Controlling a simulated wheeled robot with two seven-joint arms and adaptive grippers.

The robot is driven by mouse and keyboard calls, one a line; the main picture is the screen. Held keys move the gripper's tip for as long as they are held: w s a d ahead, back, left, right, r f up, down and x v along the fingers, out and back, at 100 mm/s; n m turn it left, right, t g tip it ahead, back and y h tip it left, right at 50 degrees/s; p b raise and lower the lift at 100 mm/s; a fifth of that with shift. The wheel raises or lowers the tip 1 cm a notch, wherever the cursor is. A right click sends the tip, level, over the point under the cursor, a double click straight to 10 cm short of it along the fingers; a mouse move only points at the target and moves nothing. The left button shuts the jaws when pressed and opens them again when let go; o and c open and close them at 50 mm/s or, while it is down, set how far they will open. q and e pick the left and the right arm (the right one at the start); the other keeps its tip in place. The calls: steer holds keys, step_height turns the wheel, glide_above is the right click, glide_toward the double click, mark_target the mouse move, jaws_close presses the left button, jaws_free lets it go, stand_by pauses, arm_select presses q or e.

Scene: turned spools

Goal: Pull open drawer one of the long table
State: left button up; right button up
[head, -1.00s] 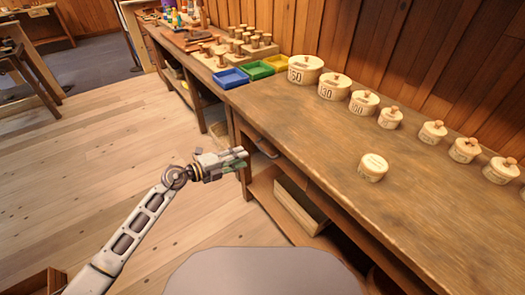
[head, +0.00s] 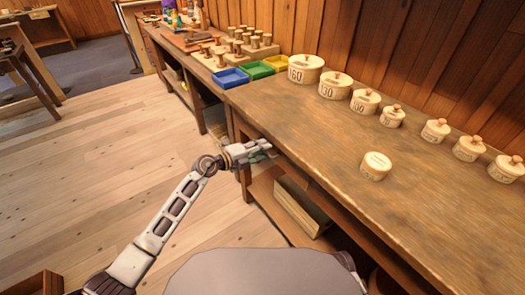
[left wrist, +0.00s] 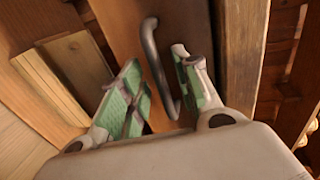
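The long table (head: 300,120) runs along the wooden wall, with its drawer row under the front edge. In the left wrist view a brown drawer front (left wrist: 190,20) carries a dark curved bar handle (left wrist: 152,45). My left gripper (head: 268,149) is at the table's front edge near its far end. In the left wrist view its green-padded fingers (left wrist: 161,88) are apart, one on each side of the handle's lower part. The fingers do not look closed on it. In the head view the gripper hides the handle. My right gripper is in neither view.
Lidded round boxes (head: 335,85) stand in a row on the table, and one (head: 376,165) stands nearer the front. Blue (head: 231,78), green and yellow trays are at the far end. A pale box (head: 302,206) sits on the shelf below. The floor (head: 100,160) at left is clear.

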arm_select(q)
steer(key=shift+w+d+f, duration=0.1)
steer(key=shift+w+d, duration=0.05)
steer(key=shift+d, duration=0.1)
jaws_close()
stand_by(0.3)
